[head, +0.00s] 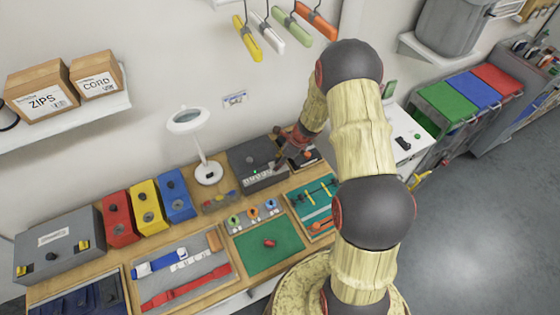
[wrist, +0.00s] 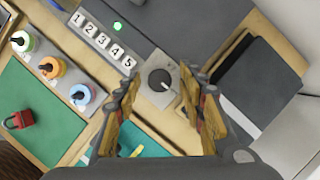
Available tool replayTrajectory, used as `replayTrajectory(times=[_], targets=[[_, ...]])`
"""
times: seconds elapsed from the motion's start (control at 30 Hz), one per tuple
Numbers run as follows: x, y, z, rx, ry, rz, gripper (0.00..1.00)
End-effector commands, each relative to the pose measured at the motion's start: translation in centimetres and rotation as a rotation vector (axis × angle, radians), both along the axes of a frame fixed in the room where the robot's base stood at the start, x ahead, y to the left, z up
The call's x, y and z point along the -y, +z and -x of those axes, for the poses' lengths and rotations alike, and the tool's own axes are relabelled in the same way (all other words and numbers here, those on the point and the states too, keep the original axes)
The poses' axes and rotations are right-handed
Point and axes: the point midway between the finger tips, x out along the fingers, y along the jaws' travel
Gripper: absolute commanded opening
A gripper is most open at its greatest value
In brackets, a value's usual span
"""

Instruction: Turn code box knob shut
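The code box (head: 255,158) is a dark grey case at the back of the bench. In the wrist view its front (wrist: 105,39) has white keys numbered 1 to 5 and a lit green light (wrist: 117,27). Its knob (wrist: 159,80) is a round dark dial on a light square plate, to the right of the keys. My gripper (wrist: 160,87) is open and empty, its two fingers on either side of the knob in the picture. I cannot tell whether they touch it. In the head view my gripper (head: 290,150) is at the box's right end, hiding the knob.
A dark flat item (wrist: 258,82) lies to the right. A white magnifier lamp (head: 208,172) stands left of the box.

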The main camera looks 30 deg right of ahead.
Motion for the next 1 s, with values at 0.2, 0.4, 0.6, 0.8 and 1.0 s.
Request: replayTrajectory(times=[0.2,0.4,0.6,0.8,1.0], targets=[[0.0,0.02,0.01,0.0,0.0,0.0,0.26],[0.0,0.02,0.01,0.0,0.0,0.0,0.15],[0.0,0.02,0.01,0.0,0.0,0.0,0.04],[0.01,0.03,0.01,0.0,0.002,0.0,0.0],[0.03,0.01,0.01,-0.001,0.036,-0.001,0.0]])
